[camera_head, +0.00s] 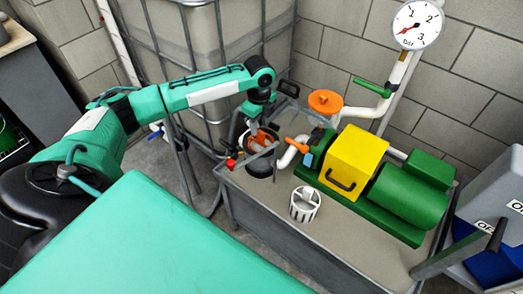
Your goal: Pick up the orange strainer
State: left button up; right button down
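My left gripper (262,124) reaches down over a round, open housing (259,163) at the left end of the trailer. Orange (262,140) shows inside this housing, right under my fingers. It may be the orange strainer, but the gripper covers part of it. I cannot tell whether my fingers touch it or are closed on it. A flat, round orange disc (325,101) sits on top of the pump assembly to the right, apart from the gripper. A white, slotted basket (304,205) stands upright on the trailer bed. My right gripper is not in view.
The grey trailer (345,235) carries a yellow box (354,158) and a green motor (408,197). A white pipe with a green lever (371,87) and a gauge (418,24) stands behind. A caged tank (190,45) is close behind my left arm.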

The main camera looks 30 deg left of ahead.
aim_at(261, 132)
pick_arm(q)
jog(key=shift+d+f, duration=0.2)
jog(key=shift+f, duration=2.85)
grip_shut()
